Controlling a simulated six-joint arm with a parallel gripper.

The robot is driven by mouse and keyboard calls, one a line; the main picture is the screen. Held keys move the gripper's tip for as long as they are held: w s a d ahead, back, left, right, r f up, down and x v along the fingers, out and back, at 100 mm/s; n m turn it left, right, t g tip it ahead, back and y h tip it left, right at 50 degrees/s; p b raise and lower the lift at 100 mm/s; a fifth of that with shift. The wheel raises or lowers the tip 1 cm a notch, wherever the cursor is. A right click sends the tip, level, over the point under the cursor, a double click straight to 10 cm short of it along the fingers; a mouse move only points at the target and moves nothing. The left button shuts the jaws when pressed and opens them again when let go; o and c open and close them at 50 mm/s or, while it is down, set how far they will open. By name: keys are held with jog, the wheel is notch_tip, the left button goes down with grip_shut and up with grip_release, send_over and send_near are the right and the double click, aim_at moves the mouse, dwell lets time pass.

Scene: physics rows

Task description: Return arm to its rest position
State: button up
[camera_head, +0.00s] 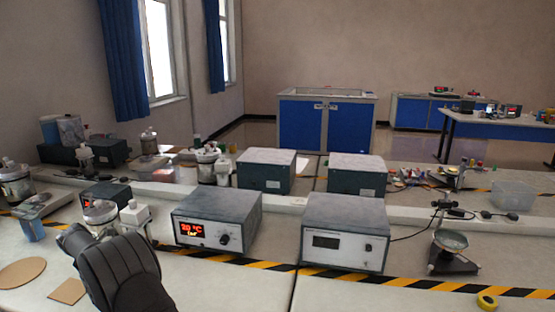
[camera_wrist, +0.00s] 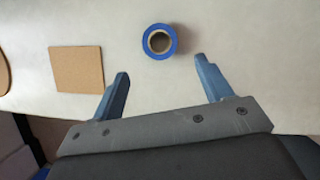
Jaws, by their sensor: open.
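My gripper (camera_wrist: 161,68) shows in the wrist view with its two blue-grey fingers spread wide apart and nothing between them. It is open above the pale bench top (camera_wrist: 225,30). A blue roll of tape (camera_wrist: 174,44) lies on the bench just beyond the gap between the fingertips, apart from both. In the head view my dark arm (camera_head: 118,272) reaches in at the lower left, over the near bench. The fingers cannot be made out there.
A square brown board (camera_wrist: 77,69) lies left of the fingers; a round one (camera_head: 21,273) lies farther left. Two grey instrument boxes (camera_head: 217,218) (camera_head: 345,232) stand right of my arm. A small stand (camera_head: 452,250) and yellow tape roll (camera_head: 487,302) are at the right.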

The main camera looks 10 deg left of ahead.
jog(key=x, duration=0.9)
jog(key=shift+r, duration=0.1)
notch_tip(320, 180, up, 5)
jog(key=shift+f, duration=0.2)
jog(key=w+d+r, duration=0.5)
jog(key=d+r, duration=0.1)
jog(key=d, duration=0.4)
jog(key=w+d+m+h, duration=0.1)
jog(key=w+d, duration=0.3)
jog(key=d, duration=0.4)
jog(key=w+d+r+m, duration=0.15)
jog(key=w+d, duration=0.25)
jog(key=d, duration=0.4)
jog(key=w+d+m+h, duration=0.15)
jog(key=w+d, duration=0.25)
jog(key=d, duration=0.4)
jog(key=d+m+h, duration=0.1)
jog(key=d+m, duration=0.6)
jog(key=d, duration=3.1)
jog(key=shift+s+g+h, duration=0.35)
jog(key=shift+s+g, duration=0.05)
jog(key=shift+s, duration=0.05)
